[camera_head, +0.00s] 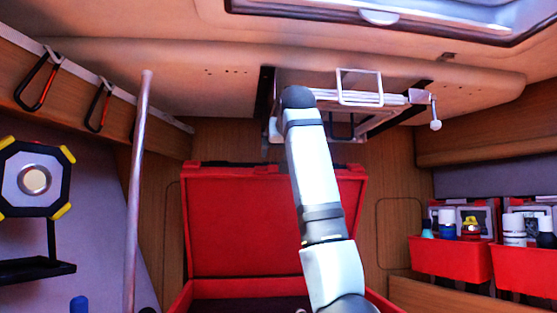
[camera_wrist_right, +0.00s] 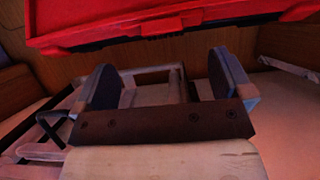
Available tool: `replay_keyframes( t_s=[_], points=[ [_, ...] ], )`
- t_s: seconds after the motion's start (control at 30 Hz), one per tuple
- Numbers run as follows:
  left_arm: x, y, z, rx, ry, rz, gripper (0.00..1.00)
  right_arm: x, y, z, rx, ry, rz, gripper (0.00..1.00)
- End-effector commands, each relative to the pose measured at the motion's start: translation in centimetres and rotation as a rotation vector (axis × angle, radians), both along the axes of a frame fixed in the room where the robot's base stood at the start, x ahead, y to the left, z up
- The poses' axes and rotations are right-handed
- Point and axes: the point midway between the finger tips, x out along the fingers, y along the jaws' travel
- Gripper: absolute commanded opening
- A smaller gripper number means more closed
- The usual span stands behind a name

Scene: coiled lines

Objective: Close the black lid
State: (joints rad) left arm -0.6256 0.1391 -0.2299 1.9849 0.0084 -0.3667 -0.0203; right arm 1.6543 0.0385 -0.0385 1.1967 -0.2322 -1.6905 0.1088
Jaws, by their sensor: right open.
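A red case stands open in the head view, its lid (camera_head: 243,222) raised at the back with the red inner face towards me and dark trim along the top edge. I see no all-black lid. The case's lower part (camera_head: 182,297) shows only at the bottom of the view. In the right wrist view the lid's red edge (camera_wrist_right: 170,22) with black trim crosses the top, beyond the fingertips. My right gripper (camera_wrist_right: 163,76) is open, its two dark fingers apart and not touching the lid. In the head view my right arm hides part of the lid. My left gripper is not in view.
A metal rack (camera_head: 360,98) hangs under the ceiling shelf, close to my right arm. A metal pole (camera_head: 138,190) stands left of the case. Red bins (camera_head: 447,257) with bottles are at the right. Carabiners (camera_head: 38,82) and a yellow-cornered lamp (camera_head: 35,180) are at the left.

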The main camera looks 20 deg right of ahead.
Motion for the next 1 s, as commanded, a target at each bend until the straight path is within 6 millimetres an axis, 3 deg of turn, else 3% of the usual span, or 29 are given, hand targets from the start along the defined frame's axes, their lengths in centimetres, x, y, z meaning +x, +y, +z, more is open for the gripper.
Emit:
replay_keyframes(
  t_s=[0.03, 0.33, 0.5, 0.7, 1.0],
  points=[
    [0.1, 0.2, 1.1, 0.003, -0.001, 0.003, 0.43, 1.1, -0.4, 0.4, 0.000, 0.005, -0.001, 0.98],
    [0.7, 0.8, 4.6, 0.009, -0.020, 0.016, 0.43, 7.3, -2.4, 0.5, 0.000, 0.004, -0.002, 0.98],
    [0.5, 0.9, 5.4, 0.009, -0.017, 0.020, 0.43, 9.8, -3.1, -0.9, 0.000, 0.003, -0.001, 0.98],
    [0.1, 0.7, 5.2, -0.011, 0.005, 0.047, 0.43, 11.3, -3.6, -1.7, 0.000, 0.001, 0.000, 0.98],
    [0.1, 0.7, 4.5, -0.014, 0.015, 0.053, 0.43, 11.5, -3.7, -1.9, 0.000, 0.000, 0.000, 0.98]
  ],
)
